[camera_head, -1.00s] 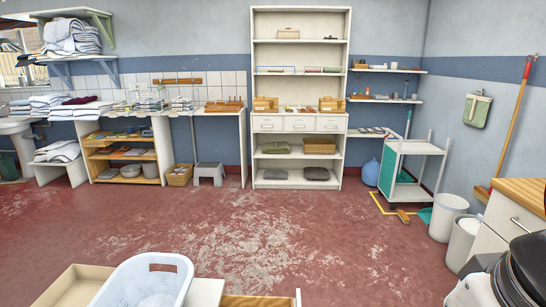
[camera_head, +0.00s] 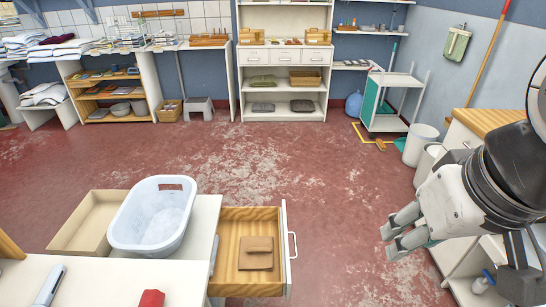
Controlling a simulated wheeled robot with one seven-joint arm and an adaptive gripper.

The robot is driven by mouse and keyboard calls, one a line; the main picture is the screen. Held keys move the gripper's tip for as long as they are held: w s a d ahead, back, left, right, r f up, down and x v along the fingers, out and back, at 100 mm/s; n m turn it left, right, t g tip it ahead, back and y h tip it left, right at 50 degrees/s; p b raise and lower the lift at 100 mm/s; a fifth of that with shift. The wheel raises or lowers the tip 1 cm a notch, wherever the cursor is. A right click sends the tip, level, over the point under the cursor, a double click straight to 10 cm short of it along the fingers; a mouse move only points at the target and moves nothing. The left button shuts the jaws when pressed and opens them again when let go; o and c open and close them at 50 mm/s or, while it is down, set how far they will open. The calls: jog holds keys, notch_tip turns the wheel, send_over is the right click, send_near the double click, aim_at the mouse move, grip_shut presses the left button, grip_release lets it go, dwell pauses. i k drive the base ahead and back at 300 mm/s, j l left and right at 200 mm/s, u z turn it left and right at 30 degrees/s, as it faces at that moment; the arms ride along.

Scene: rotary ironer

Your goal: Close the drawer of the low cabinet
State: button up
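The low cabinet (camera_head: 203,232) has a white top and stands at the bottom centre. Its drawer (camera_head: 233,228) is pulled out to the right, with a wooden inside and a thin white front with a bar handle (camera_head: 294,245). A folded brown item (camera_head: 256,252) lies in the drawer. My gripper (camera_head: 388,242) is at the right, apart from the drawer, pointing left toward the handle side. Its two fingers show a gap with nothing between them. The lower part of the cabinet is hidden.
A pale blue basket (camera_head: 150,235) stands on the cabinet's left part, by an open beige box (camera_head: 78,225). A white surface with a red item (camera_head: 151,298) is in the foreground. Red floor is clear between drawer and gripper. A counter (camera_head: 490,120) and bins (camera_head: 418,146) stand at right.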

aim_at(234, 223)
jog(key=k+u, duration=0.35)
jog(key=k+j+u, duration=0.35)
jog(key=k, duration=0.15)
jog(key=l+u, duration=0.1)
jog(key=u, duration=4.05)
jog(key=k+l+u, duration=0.1)
jog(key=k+u, duration=0.8)
jog(key=u, duration=0.15)
jog(key=k+j, duration=0.15)
jog(key=k, duration=0.3)
jog(key=k+j, duration=0.15)
jog(key=k, duration=0.35)
jog(key=k+j, duration=0.15)
jog(key=k, duration=0.3)
jog(key=k+j, duration=0.1)
jog(key=k, duration=0.4)
jog(key=k+z, duration=0.1)
jog(key=k, duration=0.8)
jog(key=k+l+z, duration=0.15)
jog(key=k, duration=0.8)
jog(key=k+z, duration=0.55)
jog(key=z, duration=0.2)
jog(key=k+l+z, duration=0.15)
jog(key=k+z, duration=0.2)
jog(key=l+u, duration=0.3)
jog(key=l, duration=0.4)
